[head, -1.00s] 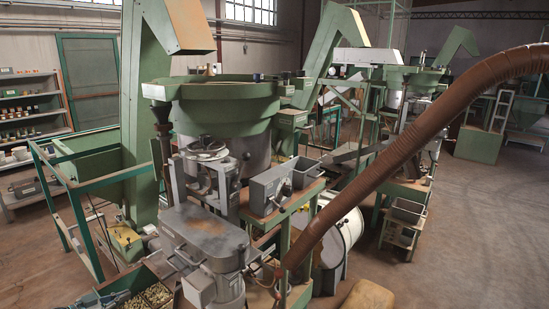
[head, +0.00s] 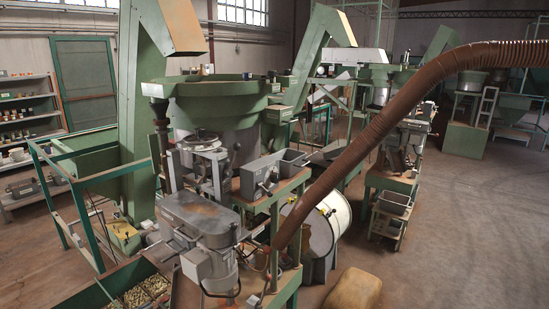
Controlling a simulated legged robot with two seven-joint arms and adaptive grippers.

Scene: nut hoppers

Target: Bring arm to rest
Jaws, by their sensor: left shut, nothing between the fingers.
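A small dark part of what seems to be my left gripper (head: 116,303) shows at the bottom edge of the head view, by the green-walled bin. Its fingers are hardly visible, with nothing seen held between them. My right gripper is not in view. Both arms are otherwise out of the picture. The green bin (head: 85,298) holds nuts (head: 147,291) in its compartments at the lower left.
A grey machine (head: 200,215) stands close in front, below a green round hopper (head: 215,90). A brown ribbed hose (head: 370,140) arches across the right. A white drum (head: 325,225) and a tan sack (head: 353,291) stand low. Open floor (head: 460,230) lies right.

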